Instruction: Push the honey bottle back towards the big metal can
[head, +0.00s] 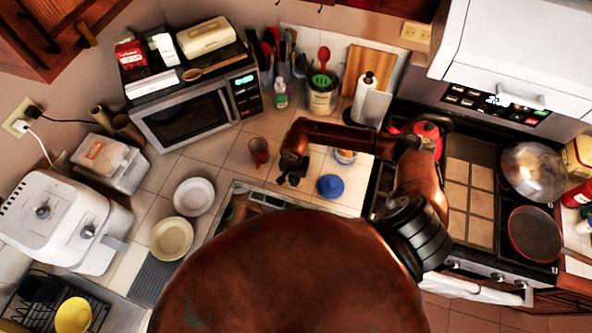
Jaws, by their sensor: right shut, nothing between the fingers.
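My right arm reaches in from the right, and its gripper (288,180) is low over the tiled counter, shut and empty. It is below and right of a red mug (259,151) and left of a blue lid-like disc (330,186). A big metal can (322,98) holding utensils stands at the back of the counter, well above the gripper in the picture. A small bottle with a green label (281,98) stands just left of that can; I cannot tell whether it is the honey bottle. No other clear honey bottle shows. My left gripper is not in view.
A microwave (185,120) stands at the back left. A paper towel roll (371,104) and a cutting board (366,72) are right of the can. The stove with a pan (535,233) is at the right. Bare tiles lie between the mug and the microwave.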

